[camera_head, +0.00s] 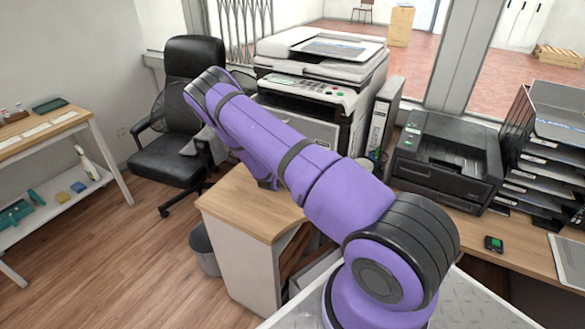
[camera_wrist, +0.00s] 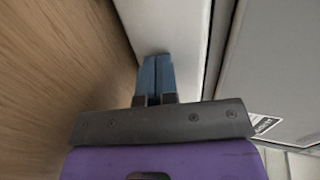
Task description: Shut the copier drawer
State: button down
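The copier (camera_head: 322,62) is a white and grey machine at the back of the counter in the head view. Its front (camera_head: 305,122) is partly hidden behind my purple arm, so how far the drawer stands out cannot be told there. In the wrist view, a pale upright panel (camera_wrist: 165,25), which looks like the drawer's front, stands beside a grey copier wall (camera_wrist: 275,70) with a gap between them. My gripper (camera_wrist: 155,62) has its blue fingers together, empty, in front of the pale panel. Contact cannot be told. The gripper is hidden in the head view.
The wooden counter (camera_head: 245,205) lies below my arm and shows at left in the wrist view. A grey binder (camera_head: 383,115) and a black printer (camera_head: 447,155) stand right of the copier. A black office chair (camera_head: 180,150) stands to its left.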

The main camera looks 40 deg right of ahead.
jog(key=shift+d+r, duration=0.2)
jog(key=shift+d, duration=0.15)
jog(key=a, duration=0.2)
jog(key=s+a, duration=0.1)
jog(key=a, duration=0.1)
jog(key=shift+s+a+f, duration=0.15)
jog(key=shift+a, duration=0.15)
jog(key=v, duration=1)
jog(key=s+a+r+m+g+y, duration=0.2)
jog(key=s+r+m, duration=0.1)
jog(key=r+m, duration=0.65)
jog(key=s+a+r+m+g+y, duration=0.15)
jog(key=s+r+m, duration=0.35)
jog(key=r, duration=0.7)
jog(key=s+a+r+m+g+y, duration=0.1)
jog(key=s+a+r+m+g, duration=0.1)
jog(key=r+m, duration=0.75)
jog(key=s+a+r+m+t+y, duration=0.2)
jog(key=s+a+r+m+y, duration=0.1)
jog(key=s, duration=0.5)
jog(key=s+a+r+m+t+y, duration=0.2)
jog(key=s+a+r+m+y, duration=0.1)
jog(key=s+a+r+m, duration=0.2)
jog(key=s+a+r+m+t+y, duration=0.2)
jog(key=s+a+r+m+y, duration=0.1)
jog(key=s+r+m, duration=0.5)
jog(key=s+a+r, duration=0.1)
jog(key=s+r, duration=0.1)
jog(key=s, duration=0.1)
jog(key=shift+a, duration=0.4)
